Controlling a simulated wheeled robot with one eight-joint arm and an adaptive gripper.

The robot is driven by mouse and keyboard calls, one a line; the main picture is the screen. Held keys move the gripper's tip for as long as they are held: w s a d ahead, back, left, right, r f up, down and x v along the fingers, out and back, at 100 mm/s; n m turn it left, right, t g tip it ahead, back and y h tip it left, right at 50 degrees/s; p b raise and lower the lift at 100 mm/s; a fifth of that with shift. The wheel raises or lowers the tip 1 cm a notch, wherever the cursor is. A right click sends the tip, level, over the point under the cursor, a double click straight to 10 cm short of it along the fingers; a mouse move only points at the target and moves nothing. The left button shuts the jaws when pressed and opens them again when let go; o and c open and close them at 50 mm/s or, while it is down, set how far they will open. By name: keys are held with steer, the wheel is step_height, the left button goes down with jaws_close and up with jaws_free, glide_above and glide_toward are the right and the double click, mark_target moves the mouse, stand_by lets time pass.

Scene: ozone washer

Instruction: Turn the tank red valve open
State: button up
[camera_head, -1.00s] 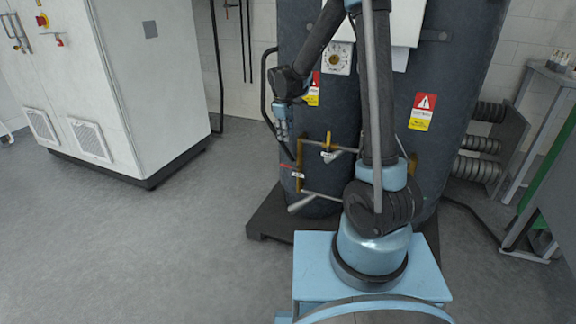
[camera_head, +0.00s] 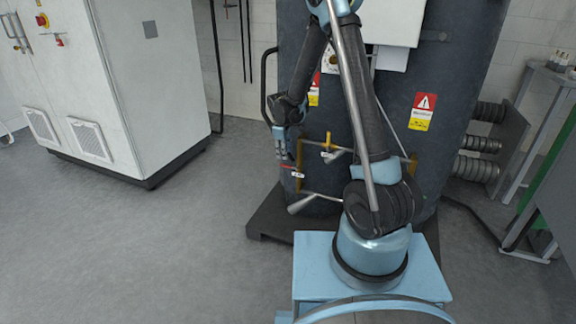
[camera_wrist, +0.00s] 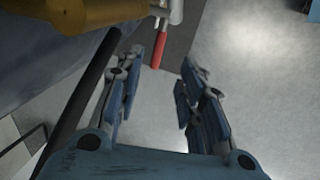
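The tank (camera_head: 455,65) is a large dark grey cylinder with pipes on its lower front. The red valve handle (camera_head: 288,168) is a small lever at the left end of this pipework. In the wrist view the red handle (camera_wrist: 159,49) hangs from a silver valve body (camera_wrist: 166,12) near the top. My gripper (camera_head: 281,156) is just above the red handle in the head view. In the wrist view my gripper (camera_wrist: 161,68) is open, with the handle visible between its fingertips, slightly beyond them. I cannot see any contact.
A brass pipe (camera_wrist: 65,18) and a black hose (camera_wrist: 82,92) lie close on the left in the wrist view. A yellow-handled valve (camera_head: 327,140) is right of the red one. A white cabinet (camera_head: 150,90) stands at left. The floor (camera_head: 160,250) between is clear.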

mark_target(286, 165)
steer(key=shift+w+d+f, duration=0.1)
steer(key=shift+w+f, duration=0.15)
steer(key=shift+f, duration=1)
steer(key=shift+w+d+f, duration=0.1)
steer(key=shift+w+f, duration=0.1)
steer(key=shift+f, duration=1.1)
steer(key=shift+w+d+f, duration=0.1)
steer(key=shift+w+f, duration=0.15)
steer(key=shift+f, duration=1)
steer(key=shift+c, duration=0.5)
